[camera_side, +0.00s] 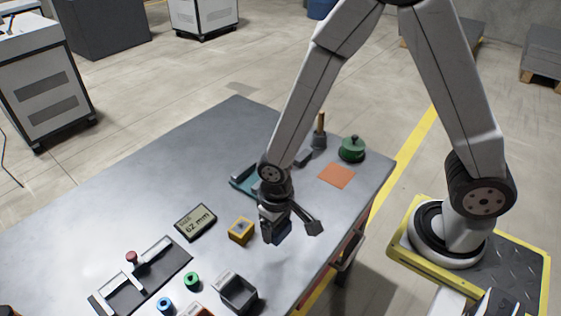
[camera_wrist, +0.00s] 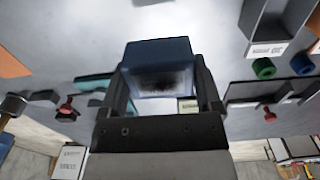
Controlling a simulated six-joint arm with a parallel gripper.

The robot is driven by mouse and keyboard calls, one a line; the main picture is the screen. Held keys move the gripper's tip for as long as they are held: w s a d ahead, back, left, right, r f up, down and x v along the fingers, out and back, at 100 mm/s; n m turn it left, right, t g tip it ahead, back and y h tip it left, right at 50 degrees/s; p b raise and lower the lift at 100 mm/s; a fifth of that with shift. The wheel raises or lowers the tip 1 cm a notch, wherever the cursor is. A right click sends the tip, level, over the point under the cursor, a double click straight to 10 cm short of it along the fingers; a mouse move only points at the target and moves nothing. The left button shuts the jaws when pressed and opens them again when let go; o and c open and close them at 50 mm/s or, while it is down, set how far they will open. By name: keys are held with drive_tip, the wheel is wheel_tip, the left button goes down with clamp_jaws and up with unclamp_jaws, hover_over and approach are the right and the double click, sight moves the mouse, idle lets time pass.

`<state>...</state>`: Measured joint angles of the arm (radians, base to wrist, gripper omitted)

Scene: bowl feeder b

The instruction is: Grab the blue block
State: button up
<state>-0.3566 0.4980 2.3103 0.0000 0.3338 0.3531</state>
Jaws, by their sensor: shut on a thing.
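The blue block (camera_wrist: 158,55) sits between the two fingers of my gripper (camera_wrist: 162,82) in the wrist view, with a finger against each side. Its near face is dark and shaded. In the side view my gripper (camera_side: 275,222) points down near the table's right front edge, shut on the block. There the block (camera_side: 283,236) looks dark navy and is partly hidden by the fingers. It appears to be held above the table, though the exact gap cannot be told.
The grey table (camera_side: 130,205) carries a yellow block (camera_side: 240,231) left of my gripper, a "62 mm" display (camera_side: 196,222), a grey open box (camera_side: 237,293), a green ring (camera_side: 192,281) and a blue ring (camera_side: 165,305). A green pot (camera_side: 352,149) and orange mat (camera_side: 337,175) lie behind. The far left is clear.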

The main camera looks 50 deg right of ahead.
drive_tip(key=shift+r, duration=0.95)
